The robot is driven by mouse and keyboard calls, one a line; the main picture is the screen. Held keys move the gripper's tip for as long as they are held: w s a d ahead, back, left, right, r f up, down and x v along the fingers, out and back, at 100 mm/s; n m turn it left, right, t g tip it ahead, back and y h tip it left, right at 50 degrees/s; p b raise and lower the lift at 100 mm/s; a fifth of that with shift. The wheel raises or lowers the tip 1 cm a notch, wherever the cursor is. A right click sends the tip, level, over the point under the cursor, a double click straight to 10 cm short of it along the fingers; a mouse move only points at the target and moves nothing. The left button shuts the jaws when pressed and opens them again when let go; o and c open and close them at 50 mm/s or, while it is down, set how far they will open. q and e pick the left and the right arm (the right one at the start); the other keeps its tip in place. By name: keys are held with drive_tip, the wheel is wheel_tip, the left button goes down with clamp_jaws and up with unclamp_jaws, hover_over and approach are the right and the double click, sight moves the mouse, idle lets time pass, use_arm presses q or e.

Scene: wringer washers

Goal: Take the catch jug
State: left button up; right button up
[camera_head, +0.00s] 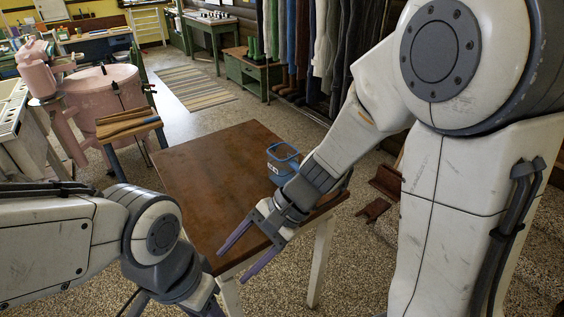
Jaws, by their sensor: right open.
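A blue, open-topped vessel with a raised loop at its rim, which looks like the catch jug (280,166), stands on the brown table near its right edge. My right forearm and wrist pass in front of it and hide part of its lower right side. My right gripper (231,267) is open and empty, with its two purple fingers pointing down-left at the table's near edge, apart from the jug. My left arm comes in from the left to the table's near left side; its gripper is out of view.
The brown table top (205,165) is otherwise clear. A pink wringer washer (105,90) stands at the left, with wooden pieces (128,124) in front of it. A striped rug (195,88) lies behind the table. Hanging clothes (300,45) and a green bench (250,70) are at the back.

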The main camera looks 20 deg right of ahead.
drive_tip(key=w+d+f+m+t+y, duration=0.2)
drive_tip(key=w+d+m+t, duration=0.45)
drive_tip(key=w+m, duration=0.45)
drive_tip(key=m+t+h+b, duration=0.1)
drive_tip(key=m+t+h, duration=0.5)
drive_tip(key=m, duration=0.4)
approach(288, 170)
drive_tip(key=shift+t+y, duration=0.35)
drive_tip(key=shift+y, duration=0.15)
drive_tip(key=s+d+f, duration=0.2)
drive_tip(key=s, duration=0.1)
drive_tip(key=shift+f, duration=0.15)
drive_tip(key=shift+m, duration=0.3)
drive_tip(key=w, duration=0.1)
drive_tip(key=w+f, duration=0.1)
drive_tip(key=w, duration=0.1)
drive_tip(key=shift+w+a+f, duration=0.3)
drive_tip(key=shift+w+f, duration=0.05)
drive_tip(key=shift+f, duration=0.05)
drive_tip(key=p+x, duration=0.2)
drive_tip(key=x, duration=0.2)
drive_tip(key=shift+w+a, duration=0.2)
drive_tip(key=shift+w, duration=0.15)
drive_tip(key=shift+w+a+f, duration=0.2)
drive_tip(key=shift+w+f, duration=0.1)
drive_tip(key=shift+w, duration=0.25)
clamp_jaws()
